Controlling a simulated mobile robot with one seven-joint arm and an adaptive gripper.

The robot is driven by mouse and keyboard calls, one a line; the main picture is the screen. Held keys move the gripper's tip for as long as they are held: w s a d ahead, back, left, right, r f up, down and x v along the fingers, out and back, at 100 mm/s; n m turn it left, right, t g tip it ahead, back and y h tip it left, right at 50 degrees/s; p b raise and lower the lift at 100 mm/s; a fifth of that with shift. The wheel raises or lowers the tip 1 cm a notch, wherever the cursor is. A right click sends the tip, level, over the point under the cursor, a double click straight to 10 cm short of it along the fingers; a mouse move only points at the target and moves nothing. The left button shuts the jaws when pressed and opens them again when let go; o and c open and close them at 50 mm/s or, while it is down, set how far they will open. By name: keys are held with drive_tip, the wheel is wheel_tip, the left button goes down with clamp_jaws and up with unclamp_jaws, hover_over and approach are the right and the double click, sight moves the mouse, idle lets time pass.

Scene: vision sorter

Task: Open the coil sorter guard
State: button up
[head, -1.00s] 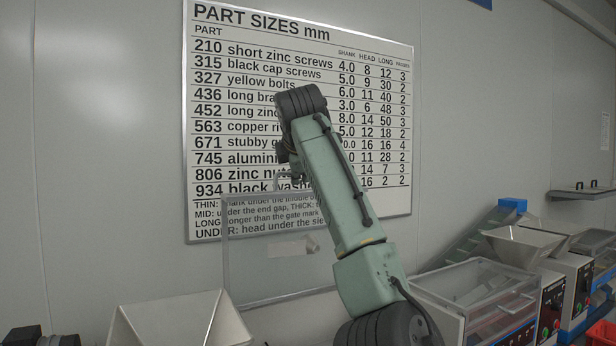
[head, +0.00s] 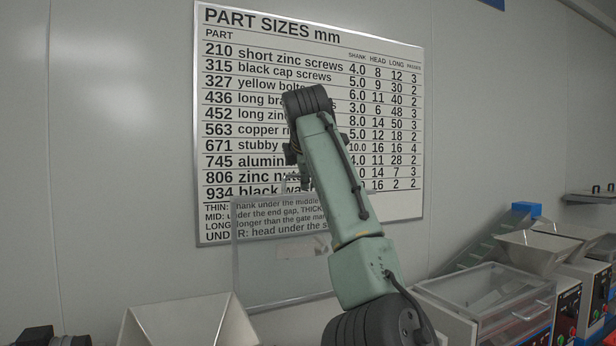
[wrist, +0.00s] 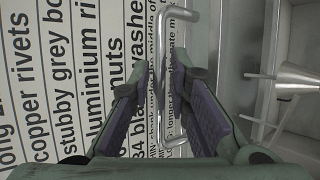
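The coil sorter guard (head: 262,275) is a clear framed panel. In the head view it stands upright in front of the wall chart, partly hidden by my arm. Its metal bar handle (wrist: 161,50) shows in the wrist view. My gripper (wrist: 158,80) is open there, with one finger on each side of the handle. The handle lies in the gap and no grip on it shows. In the head view the fingers are hidden behind my arm.
A part-size chart (head: 390,205) hangs on the wall behind. A pale hopper (head: 180,325) stands at the lower left. At the right, another machine has a closed clear cover (head: 490,290), with a hopper (head: 535,250) beyond it. The wall area at upper right is clear.

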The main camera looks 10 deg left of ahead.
drive_tip(key=v, duration=1.2)
idle(0.4)
